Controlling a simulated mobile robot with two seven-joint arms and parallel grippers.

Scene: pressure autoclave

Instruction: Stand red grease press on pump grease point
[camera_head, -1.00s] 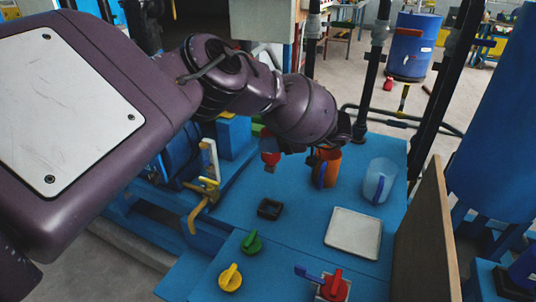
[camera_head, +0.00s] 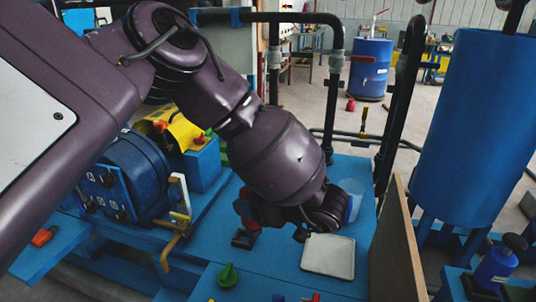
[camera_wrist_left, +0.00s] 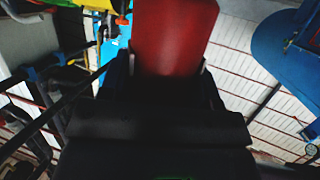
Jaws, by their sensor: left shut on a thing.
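My left gripper (camera_head: 262,214) is shut on the red grease press (camera_head: 247,208); my own wrist hides most of the fingers in the head view. The press also fills the top middle of the left wrist view (camera_wrist_left: 175,35), between the fingers. In the head view its lower end appears just above or at a small black square socket (camera_head: 243,239) on the blue bench top. I cannot tell whether they touch. I cannot tell for sure whether this socket is the pump grease point. My right gripper is not in view.
A white tray (camera_head: 328,257) lies right of the gripper, with a translucent blue cup (camera_head: 352,198) behind it. A green knob (camera_head: 228,275) sits in front. A wooden board (camera_head: 397,240) edges the bench at right.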

